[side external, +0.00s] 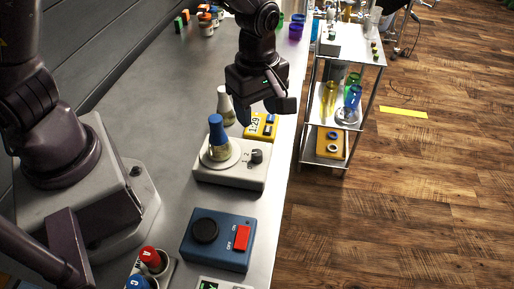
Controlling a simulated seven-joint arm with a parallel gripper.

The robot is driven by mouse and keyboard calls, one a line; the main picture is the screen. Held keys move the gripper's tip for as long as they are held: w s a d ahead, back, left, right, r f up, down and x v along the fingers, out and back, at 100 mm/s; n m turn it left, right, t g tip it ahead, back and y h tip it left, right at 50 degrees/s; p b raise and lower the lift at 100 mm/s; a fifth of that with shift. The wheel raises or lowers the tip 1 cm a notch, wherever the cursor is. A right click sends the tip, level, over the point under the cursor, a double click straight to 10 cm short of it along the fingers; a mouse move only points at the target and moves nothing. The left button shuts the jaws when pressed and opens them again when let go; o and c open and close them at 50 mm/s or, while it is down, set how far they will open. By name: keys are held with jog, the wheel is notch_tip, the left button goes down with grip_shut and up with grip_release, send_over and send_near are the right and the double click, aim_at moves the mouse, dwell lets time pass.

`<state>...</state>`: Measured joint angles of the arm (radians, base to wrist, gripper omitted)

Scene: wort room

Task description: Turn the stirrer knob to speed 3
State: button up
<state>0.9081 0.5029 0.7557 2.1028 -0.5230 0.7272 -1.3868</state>
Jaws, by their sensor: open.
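The stirrer (230,176) is a white box on the grey bench, with a round plate on its left part. A small flask with a blue cap (217,132) stands on that plate. The black stirrer knob (256,156) is on the right of the stirrer's top; a small "2" mark shows to its left, and the pointer is too small to read. My gripper (262,106) hangs above and behind the stirrer, near the yellow timer, apart from the knob. It is open with nothing seen between its fingers.
A yellow timer (262,126) reading 1:29 and a white bottle (225,104) stand just behind the stirrer. A blue box with a red switch (241,238) is in front. Capped containers (150,261) stand at the front left. A shelf cart (340,60) stands beyond the bench's right edge.

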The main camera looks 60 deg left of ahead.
aim_at(257, 153)
notch_tip(257, 153, down, 12)
jog(key=shift+r, duration=0.2)
jog(key=c, duration=0.9)
